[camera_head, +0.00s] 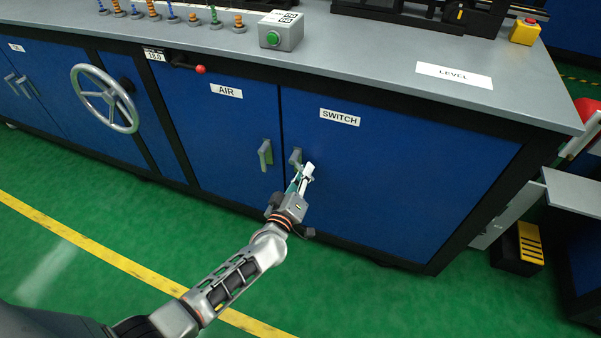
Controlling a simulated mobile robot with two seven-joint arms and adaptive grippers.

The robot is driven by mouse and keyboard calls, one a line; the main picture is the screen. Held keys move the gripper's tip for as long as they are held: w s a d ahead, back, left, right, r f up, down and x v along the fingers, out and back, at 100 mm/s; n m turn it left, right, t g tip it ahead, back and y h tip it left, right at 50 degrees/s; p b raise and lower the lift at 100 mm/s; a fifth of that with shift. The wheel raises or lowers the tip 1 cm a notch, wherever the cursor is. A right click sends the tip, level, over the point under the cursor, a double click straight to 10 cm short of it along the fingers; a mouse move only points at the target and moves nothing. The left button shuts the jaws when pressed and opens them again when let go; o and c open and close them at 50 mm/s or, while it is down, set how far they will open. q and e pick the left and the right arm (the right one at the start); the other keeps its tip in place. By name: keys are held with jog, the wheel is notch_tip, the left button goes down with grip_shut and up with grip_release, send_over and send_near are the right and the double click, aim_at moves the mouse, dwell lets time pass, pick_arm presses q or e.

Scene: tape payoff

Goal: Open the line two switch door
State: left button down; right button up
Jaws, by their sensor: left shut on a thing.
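The blue switch door (400,165) is on the front of the long workbench, with a white SWITCH label (340,117) near its top left. It looks closed, flush with the cabinet front. Its grey handle (295,157) is at the door's left edge, partly hidden by my gripper. My left gripper (301,176) is at this handle, its fingers closed around its lower part. The exact contact is hidden by the fingers. My right gripper is not in view.
The blue AIR door (225,135) with its own handle (265,155) is just left. A handwheel (104,98) and a red-knobbed lever (200,69) stick out further left. A black and yellow box (518,250) stands at right. Green floor in front is clear.

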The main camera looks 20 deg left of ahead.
aim_at(315, 157)
pick_arm(q)
jog(key=shift+d+r+n, duration=0.3)
jog(key=shift+r+n, duration=0.1)
jog(key=shift+n, duration=0.5)
jog(key=n, duration=0.1)
jog(key=r+n, duration=0.1)
jog(key=shift+d+n+p, duration=0.3)
jog(key=shift+p, duration=0.05)
jog(key=shift+d+r+n, duration=0.15)
jog(key=shift+r+n, duration=0.25)
jog(key=shift+n, duration=0.6)
jog(key=shift+r+n, duration=0.25)
jog(key=shift+n, duration=0.45)
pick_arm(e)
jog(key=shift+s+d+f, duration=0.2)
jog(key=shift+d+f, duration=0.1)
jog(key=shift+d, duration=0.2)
pick_arm(q)
jog(key=shift+s, duration=0.1)
